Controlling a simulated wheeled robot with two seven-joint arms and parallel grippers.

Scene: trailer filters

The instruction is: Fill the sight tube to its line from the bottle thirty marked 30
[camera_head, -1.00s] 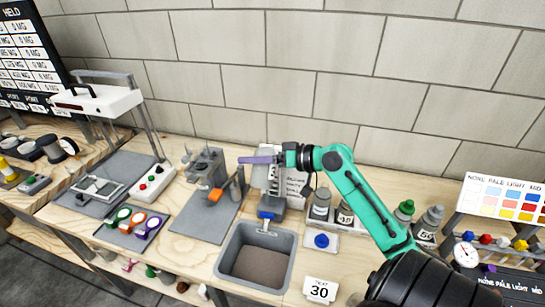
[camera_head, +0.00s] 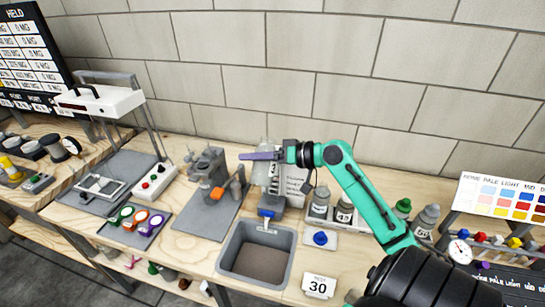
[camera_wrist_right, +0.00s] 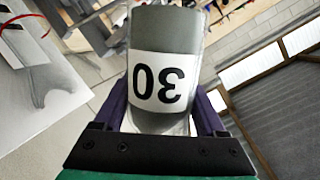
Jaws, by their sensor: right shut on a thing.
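My right gripper (camera_head: 262,156) is shut on the bottle marked 30. In the right wrist view this grey bottle (camera_wrist_right: 162,95) fills the gap between the purple fingers, and its white label reads upside down. In the head view the gripper is above the blue-valved stand (camera_head: 268,212) at the back of the basin. A pale, see-through shape there overlaps the gripper; I cannot separate bottle from sight tube. The tube's line and liquid level are not readable. A card marked 30 (camera_head: 318,286) stands at the bench's front. My left gripper is not in view.
A grey basin (camera_head: 225,262) sits below the stand. A blue cap (camera_head: 320,238) lies on a white pad. Labelled bottles (camera_head: 320,202) stand right of the stand, close to my arm. A grey apparatus (camera_head: 208,172) stands left. A block wall is behind.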

